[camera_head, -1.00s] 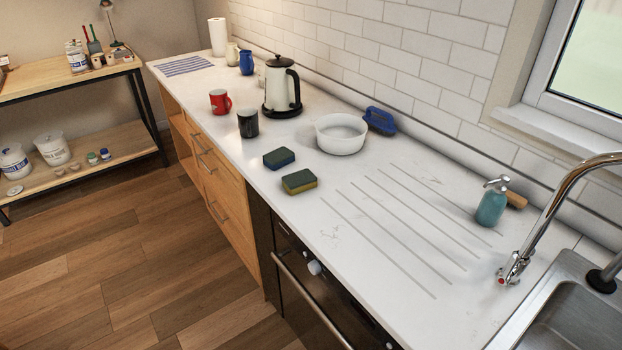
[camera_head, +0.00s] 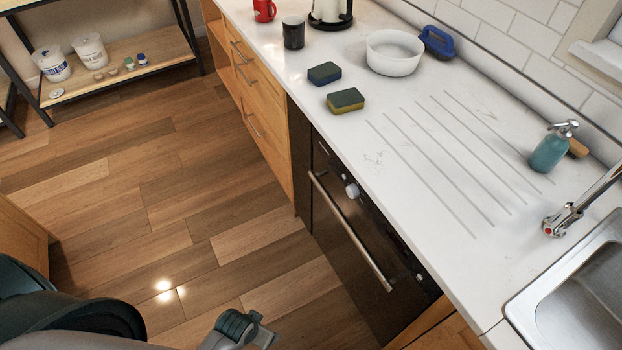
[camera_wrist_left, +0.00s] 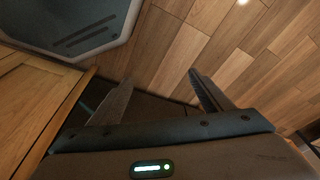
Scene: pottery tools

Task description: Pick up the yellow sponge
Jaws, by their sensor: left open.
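The yellow sponge (camera_head: 345,104) lies flat on the white counter near its front edge, with a dark green top and a yellow lower side. My left gripper (camera_wrist_left: 163,90) is open and empty in the left wrist view, with its two fingers apart over the floor. In the head view, parts of my arm show low at the bottom left, over the floor and well away from the sponge. My right gripper is not in view.
A white bowl (camera_head: 393,56), black mug (camera_head: 293,35) and blue brush (camera_head: 437,41) stand farther back. A teal soap dispenser (camera_head: 550,150) and sink (camera_head: 580,290) are at right. The grooved counter right of the sponge is clear.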

